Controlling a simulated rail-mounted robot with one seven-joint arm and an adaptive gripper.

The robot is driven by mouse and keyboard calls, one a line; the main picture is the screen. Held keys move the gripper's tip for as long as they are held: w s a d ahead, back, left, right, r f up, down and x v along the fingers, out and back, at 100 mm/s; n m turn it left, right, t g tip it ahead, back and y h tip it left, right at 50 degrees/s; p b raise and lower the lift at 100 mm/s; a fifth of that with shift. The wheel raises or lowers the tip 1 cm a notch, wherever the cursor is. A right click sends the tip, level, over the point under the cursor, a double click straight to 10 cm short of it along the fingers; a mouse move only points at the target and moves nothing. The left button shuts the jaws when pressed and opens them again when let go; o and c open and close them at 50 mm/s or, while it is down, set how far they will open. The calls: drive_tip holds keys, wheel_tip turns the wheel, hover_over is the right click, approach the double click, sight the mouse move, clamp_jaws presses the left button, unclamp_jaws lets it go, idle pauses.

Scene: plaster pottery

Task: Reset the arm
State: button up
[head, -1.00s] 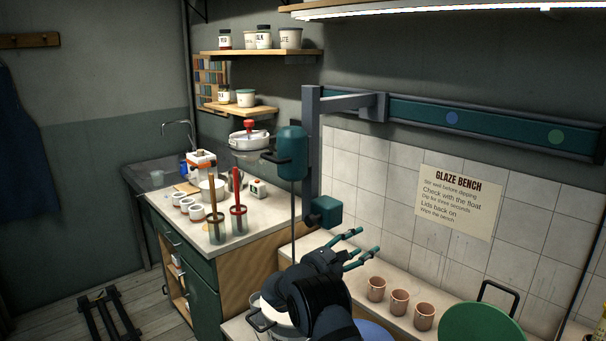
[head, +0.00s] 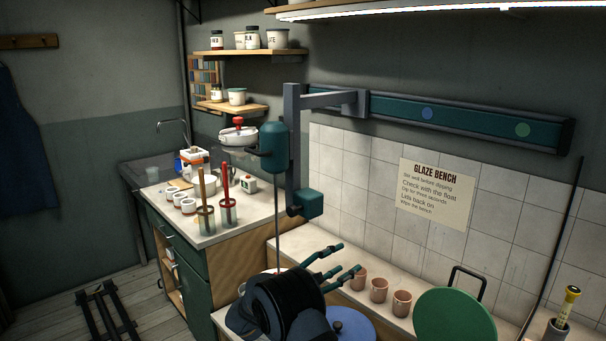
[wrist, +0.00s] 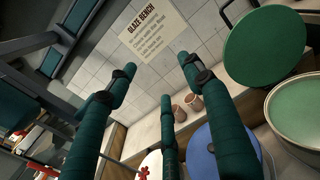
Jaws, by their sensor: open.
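My gripper (head: 341,259) is open and empty, its teal fingers spread above the glaze bench at the lower middle of the head view. In the wrist view the fingers (wrist: 160,85) reach up toward the tiled wall with nothing between them. Terracotta cups (head: 379,290) stand on the bench just right of my gripper; two of them show in the wrist view (wrist: 194,102). My arm hides part of the bench beneath it.
A blue lid (head: 352,326) and a green lid (head: 454,316) with a black handle are to the right. The counter (head: 243,223) at left holds jars with tools.

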wheel_tip(320, 180, down, 7)
drive_tip(key=a+m+y, duration=0.1)
drive_tip(key=m+y, duration=0.2)
drive_tip(key=shift+w+a+g, duration=0.2)
drive_tip(key=shift+w+g, duration=0.1)
drive_tip(key=shift+w, duration=0.15)
drive_tip(key=shift+a, duration=0.1)
